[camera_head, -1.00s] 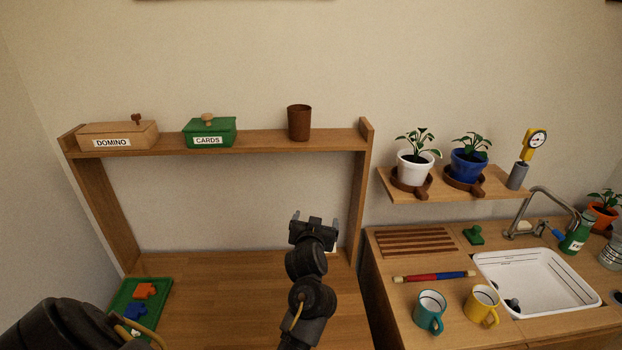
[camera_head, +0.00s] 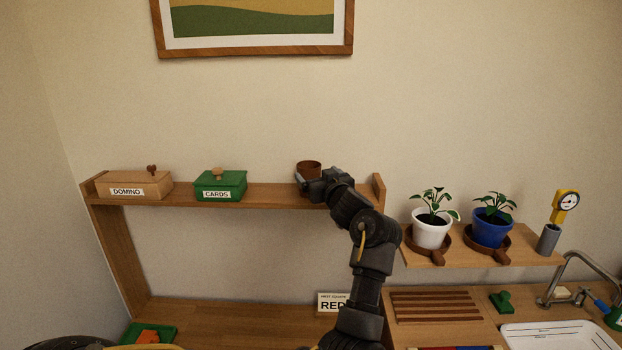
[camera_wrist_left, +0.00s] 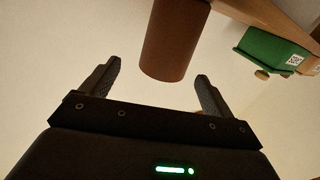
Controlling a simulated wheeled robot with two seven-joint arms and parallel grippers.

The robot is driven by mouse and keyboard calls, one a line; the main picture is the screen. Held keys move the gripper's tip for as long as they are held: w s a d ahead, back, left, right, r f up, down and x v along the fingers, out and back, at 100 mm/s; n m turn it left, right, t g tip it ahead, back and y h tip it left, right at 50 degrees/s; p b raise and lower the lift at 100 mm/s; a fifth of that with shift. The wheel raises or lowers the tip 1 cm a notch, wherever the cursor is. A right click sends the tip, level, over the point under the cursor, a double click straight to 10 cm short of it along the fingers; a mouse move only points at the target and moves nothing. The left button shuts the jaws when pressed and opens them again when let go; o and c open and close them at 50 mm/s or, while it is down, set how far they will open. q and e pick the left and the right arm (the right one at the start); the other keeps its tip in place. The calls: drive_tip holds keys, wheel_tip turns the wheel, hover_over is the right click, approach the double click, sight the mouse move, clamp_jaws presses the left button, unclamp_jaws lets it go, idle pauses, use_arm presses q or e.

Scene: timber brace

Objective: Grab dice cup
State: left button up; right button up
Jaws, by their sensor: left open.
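The brown dice cup (camera_head: 309,166) stands on the wooden shelf, near its right end. In the head view my left gripper covers its lower part. My left gripper (camera_head: 305,182) is at shelf height in front of the cup. In the left wrist view the cup (camera_wrist_left: 174,42) lies ahead, between the lines of the two open fingers of the gripper (camera_wrist_left: 158,85). The fingers are apart and hold nothing. I cannot tell exactly how far the cup is from the fingertips. My right gripper does not show.
The shelf (camera_head: 270,196) also bears a green cards box (camera_head: 221,187) and a domino box (camera_head: 133,186) left of the cup. The shelf's right end post (camera_head: 379,190) is close to my arm. Potted plants (camera_head: 431,232) stand on a lower shelf at right.

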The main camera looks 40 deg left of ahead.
sight(305, 167)
use_arm(q)
drive_tip(key=shift+x, duration=1.2)
drive_tip(key=shift+s+a+f, duration=0.15)
drive_tip(key=shift+a+f, duration=0.2)
drive_tip(key=shift+a, duration=0.05)
drive_tip(key=shift+a+r+p, duration=0.1)
drive_tip(key=shift+a+p, duration=0.05)
drive_tip(key=shift+p, duration=0.15)
drive_tip(key=shift+w+a+r+p, duration=0.35)
drive_tip(key=shift+w+a+p, duration=0.2)
drive_tip(key=shift+p, duration=0.55)
drive_tip(key=a, duration=0.1)
drive_tip(key=w+a+f+p, duration=0.1)
drive_tip(key=shift+w+a, duration=0.2)
drive_tip(key=shift+a, duration=0.3)
drive_tip(key=shift+d+r, duration=0.1)
drive_tip(key=shift+d, duration=0.15)
drive_tip(key=shift+c, duration=1.6)
drive_tip(key=c, duration=0.5)
drive_tip(key=shift+a, duration=0.1)
drive_tip(key=shift+c, duration=1.3)
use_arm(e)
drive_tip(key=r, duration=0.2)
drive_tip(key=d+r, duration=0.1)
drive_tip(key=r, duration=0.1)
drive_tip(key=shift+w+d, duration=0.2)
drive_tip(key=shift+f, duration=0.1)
